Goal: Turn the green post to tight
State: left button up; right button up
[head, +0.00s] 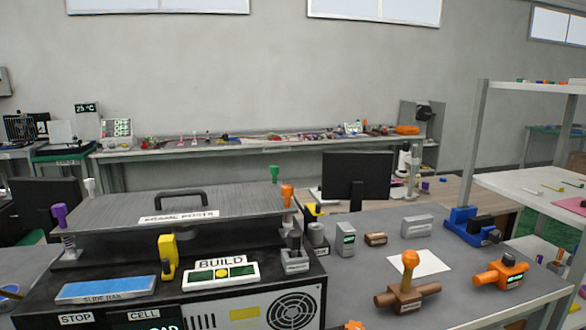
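The green post (275,174) stands upright at the far right corner of a grey plate (120,208), which bears a label that seems to read "FRAME POSTS". Only its green top and a short length under it show; its lower part is hidden behind the plate. I cannot read a tight mark or its turn position. An orange post (287,195) stands at the near right corner, a purple post (59,214) at the near left and a white post (90,187) at the far left. Neither of my grippers is in view.
A black handle (181,194) rises from the plate. Valves and blocks, including an orange-handled valve (408,290), stand on the grey bench right.

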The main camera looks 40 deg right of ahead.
aim_at(273, 168)
jog(key=u, duration=1.1)
jog(key=k, duration=0.9)
jog(key=z, duration=0.9)
jog(key=i, duration=0.55)
